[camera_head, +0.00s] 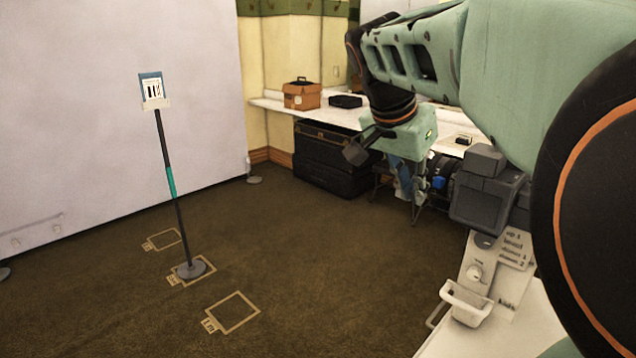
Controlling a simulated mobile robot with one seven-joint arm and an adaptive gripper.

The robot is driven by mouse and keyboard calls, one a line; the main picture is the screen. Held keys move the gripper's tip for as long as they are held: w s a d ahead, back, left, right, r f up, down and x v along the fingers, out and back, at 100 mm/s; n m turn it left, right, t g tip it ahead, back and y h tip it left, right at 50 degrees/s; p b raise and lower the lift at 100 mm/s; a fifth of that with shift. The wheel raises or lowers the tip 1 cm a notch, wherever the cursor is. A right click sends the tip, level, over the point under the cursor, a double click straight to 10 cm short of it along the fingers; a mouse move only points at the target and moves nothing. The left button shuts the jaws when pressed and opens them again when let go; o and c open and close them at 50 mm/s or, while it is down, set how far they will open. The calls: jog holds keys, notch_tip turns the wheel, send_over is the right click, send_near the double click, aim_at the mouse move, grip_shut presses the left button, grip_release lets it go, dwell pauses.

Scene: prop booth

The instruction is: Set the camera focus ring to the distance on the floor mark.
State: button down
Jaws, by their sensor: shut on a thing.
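A dark grey camera (488,195) sits at the right on a pale mount, its lens pointing left. The focus ring (438,182) on the lens shows a blue patch. My gripper (420,190) is at the lens, shut on the focus ring; its fingers and my arm partly hide it. The ring's scale cannot be read. Three outlined floor marks lie on the brown carpet: a far one (163,240), a middle one (207,264) and a near one (232,312). A stand with a test card (153,90) has its round base on the middle mark. The mark labels are too small to read.
A white shelf (275,105) along the back wall holds an orange-brown box (301,95) and a black case (345,101). Dark trunks (335,160) stand beneath it. A paper note (513,262) lies beside the camera mount. A large pale screen (90,60) stands left. The carpet between is clear.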

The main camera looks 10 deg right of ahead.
jog(key=shift+s+a+f, duration=0.2)
jog(key=shift+a+f, duration=0.05)
jog(key=shift+f, duration=0.25)
jog(key=c, duration=2)
grip_release()
jog(key=shift+r, duration=0.1)
jog(key=shift+o, duration=0.2)
jog(key=shift+r, duration=0.1)
jog(key=shift+w+r, duration=0.1)
jog(key=shift+r, duration=0.05)
notch_tip(320, 180, up, 10)
